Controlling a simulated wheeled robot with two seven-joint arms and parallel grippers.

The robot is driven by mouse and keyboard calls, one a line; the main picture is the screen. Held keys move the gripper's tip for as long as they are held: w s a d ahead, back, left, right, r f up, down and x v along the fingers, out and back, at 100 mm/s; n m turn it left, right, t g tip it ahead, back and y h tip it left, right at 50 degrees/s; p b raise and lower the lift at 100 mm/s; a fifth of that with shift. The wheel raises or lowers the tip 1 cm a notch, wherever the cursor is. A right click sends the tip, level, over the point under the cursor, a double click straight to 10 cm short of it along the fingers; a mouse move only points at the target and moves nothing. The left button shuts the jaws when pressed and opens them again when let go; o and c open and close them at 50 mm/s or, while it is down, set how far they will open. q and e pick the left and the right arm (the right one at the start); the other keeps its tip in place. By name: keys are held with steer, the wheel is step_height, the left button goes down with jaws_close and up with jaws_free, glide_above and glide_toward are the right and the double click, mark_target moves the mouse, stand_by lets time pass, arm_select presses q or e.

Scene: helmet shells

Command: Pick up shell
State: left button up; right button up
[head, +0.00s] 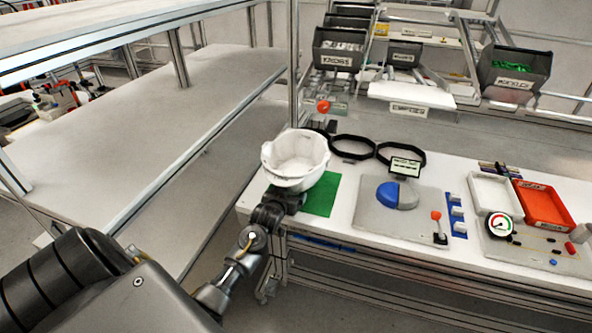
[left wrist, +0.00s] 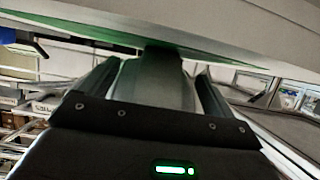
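The white helmet shell (head: 296,160) sits with its hollow side up at the near left corner of the workbench, over a green mat (head: 321,196). My left gripper (head: 285,199) is just below the shell's near side, at the bench edge. A large pale surface (left wrist: 230,30) spans the top of that view, close above the fingertips. Whether the fingers touch the shell is hidden. My right gripper is in neither view.
Two black ring frames (head: 352,147) and a small sign (head: 405,167) stand behind the shell. A grey board with a blue and grey disc (head: 398,195) lies to the right. An orange tray (head: 543,204) is farther right. A shelf rack (head: 150,120) stands close on the left.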

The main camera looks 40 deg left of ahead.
arm_select(q)
steer(key=c, duration=1.6)
steer(key=shift+r, duration=0.1)
